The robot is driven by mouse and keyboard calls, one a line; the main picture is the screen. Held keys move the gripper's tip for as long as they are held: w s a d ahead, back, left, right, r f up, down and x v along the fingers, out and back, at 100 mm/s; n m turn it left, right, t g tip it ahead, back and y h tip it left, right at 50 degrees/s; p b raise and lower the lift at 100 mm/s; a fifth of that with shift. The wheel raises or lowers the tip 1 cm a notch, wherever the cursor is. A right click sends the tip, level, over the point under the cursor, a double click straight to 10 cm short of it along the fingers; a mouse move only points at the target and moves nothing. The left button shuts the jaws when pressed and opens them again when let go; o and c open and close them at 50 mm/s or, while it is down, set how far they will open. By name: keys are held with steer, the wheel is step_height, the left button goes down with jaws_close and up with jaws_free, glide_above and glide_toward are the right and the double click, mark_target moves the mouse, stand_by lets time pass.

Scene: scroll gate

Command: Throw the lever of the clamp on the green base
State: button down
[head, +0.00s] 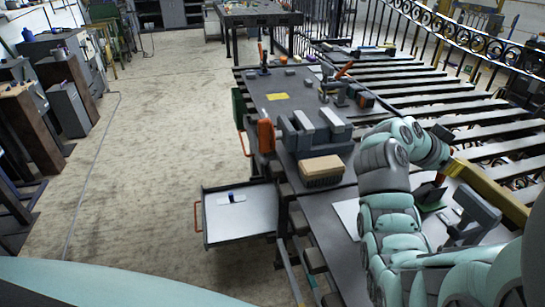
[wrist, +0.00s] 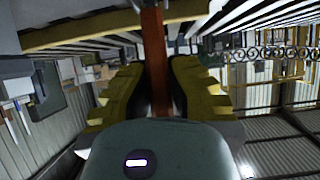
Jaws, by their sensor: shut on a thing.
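The clamp's green base (head: 432,206) shows in part on the bench at the right of the head view, behind my arm. A small red part shows just above it; most of the clamp is hidden. In the wrist view my gripper (wrist: 157,85) has its two yellow fingers on either side of a red-brown lever (wrist: 153,45), shut on it. The lever runs up from between the fingers to the top edge. The head view does not show the fingers clearly.
A yellow beam (head: 495,192) slants close beside my wrist. A grey bracket (head: 473,217) stands near the green base. Grey blocks (head: 315,130) and a wood-topped brush (head: 321,168) lie further left. A drawer (head: 255,215) sticks out.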

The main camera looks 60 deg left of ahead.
steer(key=shift+s+a+f, duration=0.1)
steer(key=c, duration=1.2)
jaws_free()
steer(key=shift+s, duration=0.1)
steer(key=o, duration=0.3)
steer(key=v, duration=1.2)
